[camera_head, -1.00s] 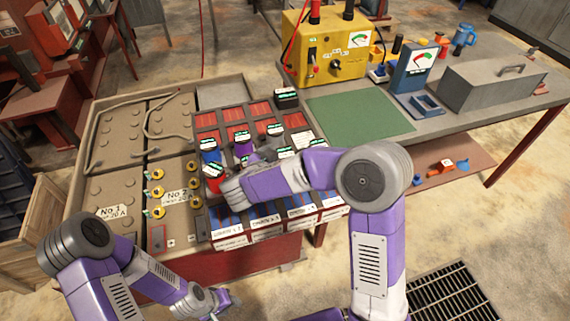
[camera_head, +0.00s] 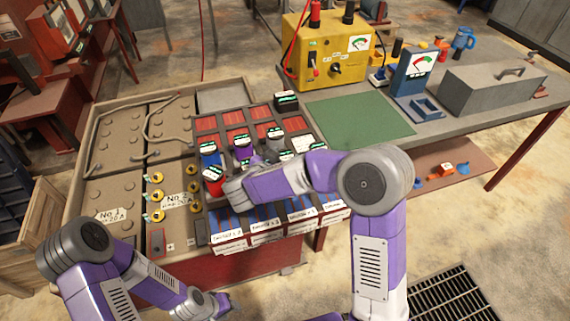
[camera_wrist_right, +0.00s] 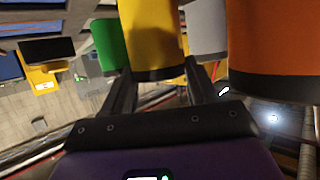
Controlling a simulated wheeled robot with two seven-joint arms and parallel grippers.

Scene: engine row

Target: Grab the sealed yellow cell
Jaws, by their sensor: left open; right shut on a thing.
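In the right wrist view the yellow cell (camera_wrist_right: 152,38) is between the fingers of my right gripper (camera_wrist_right: 160,85), which is shut on it. Its dark lower rim is at the fingertips. Whether it is sealed cannot be told. A green cell (camera_wrist_right: 108,45) and a grey cell (camera_wrist_right: 206,28) flank it. A large orange cell (camera_wrist_right: 270,50) is close at right. In the head view my right forearm reaches over the crate (camera_head: 205,125) of labelled cells and hides the grasp. My left gripper (camera_head: 222,302) is low at the crate's near side, small and partly hidden, open.
A red cell (camera_head: 213,182) and a blue cell (camera_head: 209,155) stand near my right wrist. A yellow tester (camera_head: 328,50), green mat (camera_head: 360,112), blue meter (camera_head: 412,72) and grey box (camera_head: 490,85) are on the right bench. The mat is clear.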

